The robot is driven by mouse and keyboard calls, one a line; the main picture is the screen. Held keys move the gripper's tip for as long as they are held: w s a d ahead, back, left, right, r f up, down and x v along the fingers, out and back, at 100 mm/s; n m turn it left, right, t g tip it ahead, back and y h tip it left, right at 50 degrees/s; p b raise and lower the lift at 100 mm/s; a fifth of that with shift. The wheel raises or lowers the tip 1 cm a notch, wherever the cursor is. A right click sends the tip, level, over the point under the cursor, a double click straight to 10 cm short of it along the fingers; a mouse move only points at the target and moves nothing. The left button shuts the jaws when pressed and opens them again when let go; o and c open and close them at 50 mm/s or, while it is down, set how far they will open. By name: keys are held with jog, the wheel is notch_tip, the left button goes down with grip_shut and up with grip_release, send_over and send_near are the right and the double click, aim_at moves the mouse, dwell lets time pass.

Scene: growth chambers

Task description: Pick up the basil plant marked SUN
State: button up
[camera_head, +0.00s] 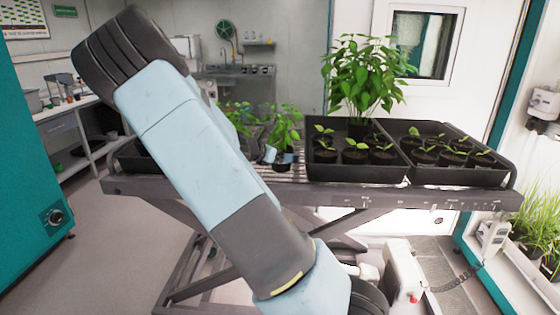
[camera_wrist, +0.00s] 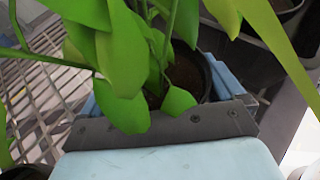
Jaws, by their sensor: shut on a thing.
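A leafy green plant (camera_head: 286,128) in a dark pot stands at the front of the slatted bench, right of my arm in the head view. In the wrist view its broad leaves (camera_wrist: 120,65) cover much of the picture, and its black pot (camera_wrist: 203,72) with brown soil sits between the pale blue fingers of my gripper (camera_wrist: 165,92). My gripper (camera_head: 270,156) is shut on this pot. No SUN mark can be read in either view. I cannot tell whether the pot is touching the bench.
Another leafy plant (camera_head: 238,117) is close behind my arm. Black trays (camera_head: 335,172) (camera_head: 455,178) of seedlings fill the bench's right side, with a tall bushy plant (camera_head: 362,80) behind. The bench's front edge (camera_head: 420,197) runs below. A teal cabinet (camera_head: 30,180) stands left.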

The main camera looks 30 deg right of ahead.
jog(key=shift+c, duration=1.3)
